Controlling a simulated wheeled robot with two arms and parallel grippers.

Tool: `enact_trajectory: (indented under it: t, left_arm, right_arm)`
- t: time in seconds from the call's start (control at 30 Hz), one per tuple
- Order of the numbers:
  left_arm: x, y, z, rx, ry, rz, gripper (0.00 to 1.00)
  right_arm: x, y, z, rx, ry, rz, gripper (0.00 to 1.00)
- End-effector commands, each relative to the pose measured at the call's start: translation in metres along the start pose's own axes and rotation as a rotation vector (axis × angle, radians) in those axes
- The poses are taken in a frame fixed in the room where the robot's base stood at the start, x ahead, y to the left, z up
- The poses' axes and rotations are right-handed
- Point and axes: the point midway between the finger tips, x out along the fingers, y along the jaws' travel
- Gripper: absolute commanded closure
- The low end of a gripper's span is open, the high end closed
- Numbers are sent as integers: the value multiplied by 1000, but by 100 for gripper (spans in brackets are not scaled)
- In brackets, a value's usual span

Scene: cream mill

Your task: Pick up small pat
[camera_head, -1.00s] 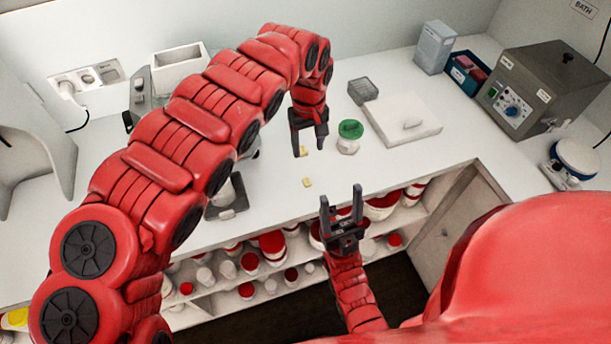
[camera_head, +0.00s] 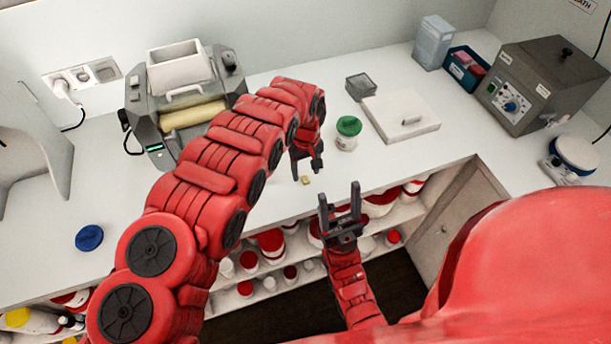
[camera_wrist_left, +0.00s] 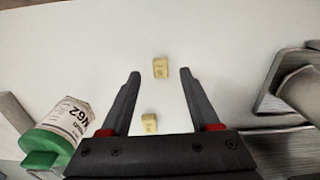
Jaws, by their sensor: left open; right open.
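A small yellow pat (camera_head: 305,180) lies on the white counter near its front edge. The left wrist view shows two yellow, block-like pats: one (camera_wrist_left: 160,68) between the fingertips in the picture, the other (camera_wrist_left: 149,123) close to the gripper's base. I cannot tell which is smaller. My left gripper (camera_head: 306,168) is open and points down over the counter, just behind the visible pat. Its fingers (camera_wrist_left: 160,74) hold nothing. The second pat is hidden in the head view. My right gripper (camera_head: 339,195) is open and empty, in front of the counter edge.
A green-lidded jar (camera_head: 347,133) stands right of my left gripper. Behind are a small grey box (camera_head: 361,86) and a white board (camera_head: 401,116). A grey machine with a roller (camera_head: 193,114) stands at the back left. A blue disc (camera_head: 89,237) lies left. Shelves are below.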

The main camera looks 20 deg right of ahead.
Motion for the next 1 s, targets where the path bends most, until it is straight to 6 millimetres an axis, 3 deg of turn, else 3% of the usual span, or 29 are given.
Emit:
enact_trajectory:
  t: [0.03, 0.27, 0.57, 0.9, 1.0]
  left_arm:
    - [3, -1, 1, 0, -2, -2, 38]
    - [23, -1, 1, -1, -3, -3, 38]
    - [25, -1, 0, -2, 0, -2, 38]
    - [25, -1, 0, -2, 0, -2, 97]
    - [25, -1, 0, -2, 0, -2, 100]
  right_arm:
    - [8, 0, -1, 0, 0, 0, 40]
    - [12, 0, -2, 0, 0, 0, 40]
    - [11, 0, -2, 0, 0, 0, 40]
    - [11, 1, -2, 0, 0, 0, 40]
    - [11, 1, -2, 0, 0, 0, 40]
